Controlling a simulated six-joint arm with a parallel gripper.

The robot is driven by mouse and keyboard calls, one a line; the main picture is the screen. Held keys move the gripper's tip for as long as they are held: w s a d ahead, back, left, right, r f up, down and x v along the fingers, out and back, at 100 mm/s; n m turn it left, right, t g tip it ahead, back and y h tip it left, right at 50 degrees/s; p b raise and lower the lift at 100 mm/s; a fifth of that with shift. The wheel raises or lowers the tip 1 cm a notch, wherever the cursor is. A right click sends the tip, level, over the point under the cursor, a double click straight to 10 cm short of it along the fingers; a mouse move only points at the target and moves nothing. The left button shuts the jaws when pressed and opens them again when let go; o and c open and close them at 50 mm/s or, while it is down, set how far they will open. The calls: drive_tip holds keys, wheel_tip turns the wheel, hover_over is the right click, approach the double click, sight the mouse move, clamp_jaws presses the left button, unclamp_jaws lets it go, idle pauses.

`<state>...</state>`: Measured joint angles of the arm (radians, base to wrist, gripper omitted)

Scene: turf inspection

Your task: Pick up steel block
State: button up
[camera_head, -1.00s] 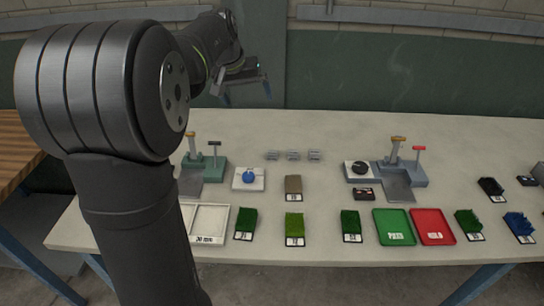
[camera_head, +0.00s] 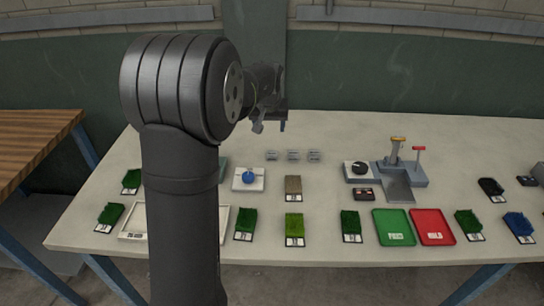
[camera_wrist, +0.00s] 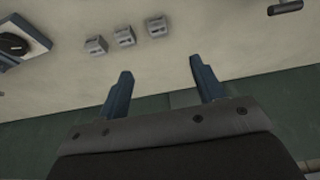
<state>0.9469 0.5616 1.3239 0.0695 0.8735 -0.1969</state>
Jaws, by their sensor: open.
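Three small grey metal blocks stand in a row at the back middle of the table: a left one (camera_head: 272,155), a middle one (camera_head: 293,155) and a right one (camera_head: 314,155). They look like the steel blocks; I cannot tell them apart. In the wrist view they show as one block (camera_wrist: 96,46), another (camera_wrist: 124,36) and a third (camera_wrist: 156,27), beyond my fingertips. My gripper (camera_wrist: 158,75) is open, with nothing between its two blue fingers. In the head view my gripper (camera_head: 270,126) is raised near the table's back edge, left of the blocks.
On the pale table (camera_head: 400,130) are a grey press-like fixture (camera_head: 400,175), a white plate with a blue ball (camera_head: 249,179), a brown turf sample (camera_head: 293,186), several green turf samples, a green tray (camera_head: 394,228) and a red tray (camera_head: 432,227). The table's back strip is clear.

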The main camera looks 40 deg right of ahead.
approach(272, 153)
wheel_tip(272, 153, down, 2)
drive_tip(key=shift+w+f, duration=0.15)
drive_tip(key=shift+f, duration=0.1)
drive_tip(key=shift+d+x, duration=0.1)
drive_tip(key=shift+x, duration=1.4)
drive_tip(key=shift+d+x, duration=0.15)
drive_tip(key=shift+x, duration=1.35)
drive_tip(key=shift+r, duration=0.15)
drive_tip(key=c, duration=1.2)
